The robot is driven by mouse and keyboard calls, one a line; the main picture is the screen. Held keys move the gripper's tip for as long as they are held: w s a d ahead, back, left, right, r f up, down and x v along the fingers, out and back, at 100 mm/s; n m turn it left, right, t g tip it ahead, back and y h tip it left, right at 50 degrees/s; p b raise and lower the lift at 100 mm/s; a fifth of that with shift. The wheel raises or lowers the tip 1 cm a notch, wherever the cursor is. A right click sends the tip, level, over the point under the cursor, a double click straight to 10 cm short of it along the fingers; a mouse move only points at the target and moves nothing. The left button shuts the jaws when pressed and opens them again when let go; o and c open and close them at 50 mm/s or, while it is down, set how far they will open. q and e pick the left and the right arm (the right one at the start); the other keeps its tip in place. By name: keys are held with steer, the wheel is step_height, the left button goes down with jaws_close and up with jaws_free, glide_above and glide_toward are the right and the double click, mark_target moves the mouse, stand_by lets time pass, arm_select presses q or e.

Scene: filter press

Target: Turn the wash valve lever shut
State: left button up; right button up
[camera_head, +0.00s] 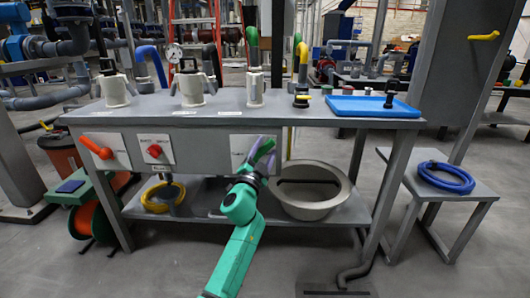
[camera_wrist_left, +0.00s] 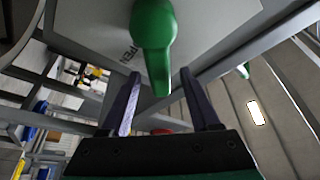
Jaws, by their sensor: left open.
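A green lever (camera_wrist_left: 153,35) is mounted on a pale panel (camera_wrist_left: 95,28) with partly visible lettering that looks like "OPEN". My left gripper (camera_wrist_left: 161,78) is open, with one dark purple finger on each side of the lever's lower end. I cannot tell whether either finger touches it. In the head view, my left gripper (camera_head: 263,155) is in front of the right-hand panel (camera_head: 240,146) on the bench front and hides part of the lever. That panel's label is too small to read. My right gripper is out of view.
An orange lever (camera_head: 97,146) and a red knob (camera_head: 154,150) sit on panels to the left. The bench top (camera_head: 225,105) carries fittings and a blue tray (camera_head: 373,106). A large basin (camera_head: 310,207) stands on the lower shelf; a side table (camera_head: 430,160) holds a blue hose (camera_head: 446,178).

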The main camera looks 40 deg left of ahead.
arm_select(q)
jaws_close()
stand_by(1.4)
